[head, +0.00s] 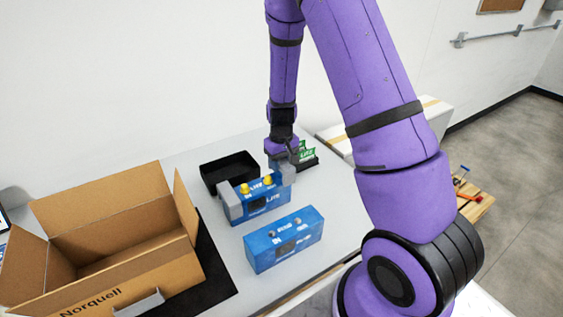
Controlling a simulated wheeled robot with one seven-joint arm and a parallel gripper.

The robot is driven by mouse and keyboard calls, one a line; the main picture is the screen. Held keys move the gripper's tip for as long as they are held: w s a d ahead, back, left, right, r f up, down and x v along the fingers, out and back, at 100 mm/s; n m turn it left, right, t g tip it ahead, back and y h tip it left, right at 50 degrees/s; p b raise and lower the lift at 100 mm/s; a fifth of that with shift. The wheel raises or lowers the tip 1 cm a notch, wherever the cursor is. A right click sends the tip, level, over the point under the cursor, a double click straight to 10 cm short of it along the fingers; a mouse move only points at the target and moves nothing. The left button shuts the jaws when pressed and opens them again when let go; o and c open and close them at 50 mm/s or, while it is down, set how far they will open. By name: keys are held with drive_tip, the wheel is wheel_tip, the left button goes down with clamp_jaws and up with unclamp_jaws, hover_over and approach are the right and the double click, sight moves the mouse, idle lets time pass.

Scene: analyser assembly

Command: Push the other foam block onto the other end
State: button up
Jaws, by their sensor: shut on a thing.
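The blue analyser (262,203) with two yellow knobs on top stands upright on the table. One grey foam block (231,206) is on its left end. The other grey foam block (290,174) is at its right end, beneath my gripper (282,164). My gripper is shut on this block, and its fingers are hard to make out at this size. The block is at least very close to the analyser's right end; I cannot tell how fully it is seated.
A second blue unit (284,240) stands in front. An open cardboard box (125,270) on a black mat (217,268) is at left. A black tray (229,169) is behind the analyser. A black holder with green cards (306,153) stands just right of my gripper.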

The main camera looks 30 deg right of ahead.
drive_tip(key=shift+f, duration=1.85)
idle(1.7)
drive_tip(key=o, duration=1)
drive_tip(key=shift+r, duration=3.5)
